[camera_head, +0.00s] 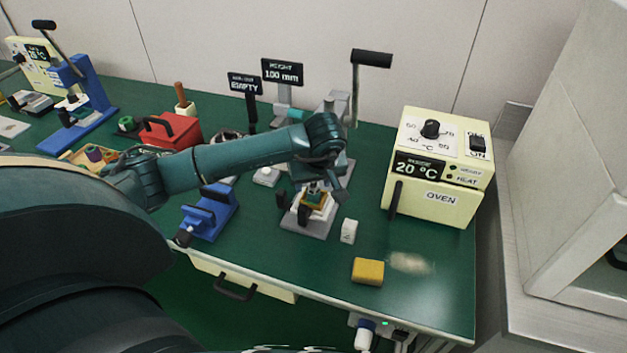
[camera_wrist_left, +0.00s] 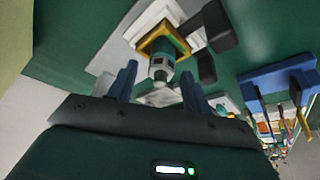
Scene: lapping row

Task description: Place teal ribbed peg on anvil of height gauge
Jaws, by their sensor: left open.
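My left gripper (camera_head: 318,187) is low over a small fixture with a pale base (camera_head: 308,224), partly hiding it. In the left wrist view my left gripper (camera_wrist_left: 157,88) is open, its blue fingers on either side of a teal-green piece with a grey tip (camera_wrist_left: 164,58). This piece stands in a yellow square holder (camera_wrist_left: 143,48); I cannot tell whether the fingers touch it or whether it is ribbed. The height gauge (camera_head: 283,95) stands behind my arm under a "100 mm" sign; its anvil is mostly hidden. A small teal cylinder (camera_head: 296,115) shows beside it.
A cream oven (camera_head: 436,165) stands at the right. A yellow block (camera_head: 368,271) and a white block (camera_head: 348,231) lie in front. A blue fixture (camera_head: 211,211) and a red box (camera_head: 172,131) are to the left. The front right tabletop is mostly clear.

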